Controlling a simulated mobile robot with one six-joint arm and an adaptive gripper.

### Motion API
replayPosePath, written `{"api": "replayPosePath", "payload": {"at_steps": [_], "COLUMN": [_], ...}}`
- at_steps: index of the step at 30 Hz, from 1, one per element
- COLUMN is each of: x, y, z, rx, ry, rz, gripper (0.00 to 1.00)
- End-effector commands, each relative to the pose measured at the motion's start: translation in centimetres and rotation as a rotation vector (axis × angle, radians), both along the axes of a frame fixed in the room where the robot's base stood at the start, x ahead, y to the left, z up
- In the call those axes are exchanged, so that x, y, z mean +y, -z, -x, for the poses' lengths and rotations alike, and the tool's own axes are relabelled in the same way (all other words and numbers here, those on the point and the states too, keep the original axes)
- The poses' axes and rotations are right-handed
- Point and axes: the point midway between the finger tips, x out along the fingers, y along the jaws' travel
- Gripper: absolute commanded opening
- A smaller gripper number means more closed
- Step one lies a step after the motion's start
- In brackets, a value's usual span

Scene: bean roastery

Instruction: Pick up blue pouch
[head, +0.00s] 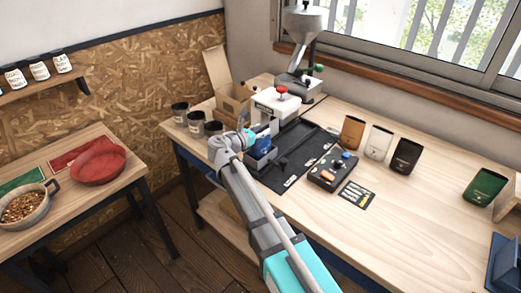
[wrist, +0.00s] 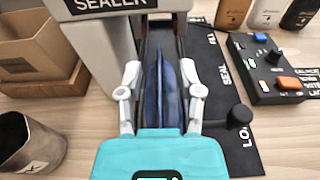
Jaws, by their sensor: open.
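The blue pouch (wrist: 153,92) stands upright, seen nearly edge-on in the wrist view, in front of the sealer. In the head view the blue pouch (head: 262,131) is partly hidden by my arm. My gripper (wrist: 160,74) is open, with one pale finger on each side of the pouch. Small gaps show between the fingers and the pouch, so it does not look gripped. My gripper also shows in the head view (head: 246,136), at the pouch.
The white sealer (head: 274,104) stands just behind the pouch. Dark cups (head: 196,123) and a cardboard box (head: 232,103) are at left. A control box (head: 332,171) lies right, beyond it brown, white and black pouches (head: 378,142).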

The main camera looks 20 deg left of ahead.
Motion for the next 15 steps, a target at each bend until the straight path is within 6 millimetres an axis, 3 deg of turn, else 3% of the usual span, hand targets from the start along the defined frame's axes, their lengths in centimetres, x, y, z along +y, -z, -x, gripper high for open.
{"api": "replayPosePath", "payload": {"at_steps": [6, 13, 15], "x": [-0.01, -0.01, -0.02], "y": [0.0, 0.0, 0.0], "z": [0.01, 0.0, 0.01], "rx": [0.0, 0.0, 0.0], "ry": [0.0, 0.0, 0.001], "rz": [0.0, 0.0, 0.0], "gripper": [0.47, 0.04, 0.0]}}
